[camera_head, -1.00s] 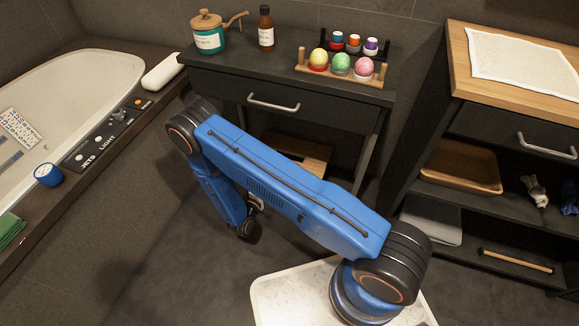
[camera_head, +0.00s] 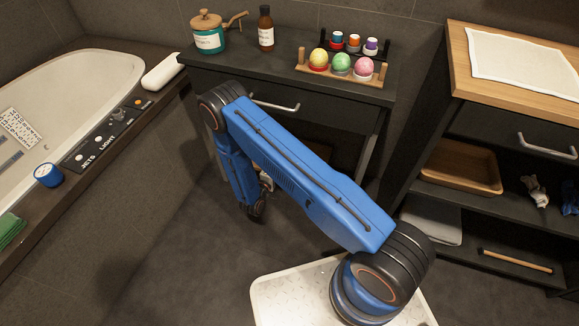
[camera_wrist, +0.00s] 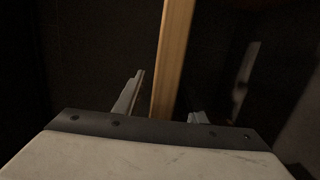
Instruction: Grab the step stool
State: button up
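The step stool (camera_wrist: 172,60) shows in the wrist view as a long, light wooden edge running up the picture from between my fingers. My gripper (camera_wrist: 164,98) is open, with one finger on each side of that edge. The left finger is close to the wood, and a gap shows between the wood and the right finger. I cannot tell whether either finger touches it. In the head view my blue arm covers nearly all of the stool under the dark vanity table, and my gripper is mostly hidden there too.
The vanity table (camera_head: 240,72) with a drawer handle (camera_head: 275,105) stands over the stool. It carries a teal pot (camera_head: 208,40), a brown bottle (camera_head: 266,28) and a rack of colored balls (camera_head: 341,64). A bathtub (camera_head: 60,85) is left, a shelf unit (camera_head: 480,125) right.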

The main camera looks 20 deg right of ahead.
grip_shut()
dwell(1.4)
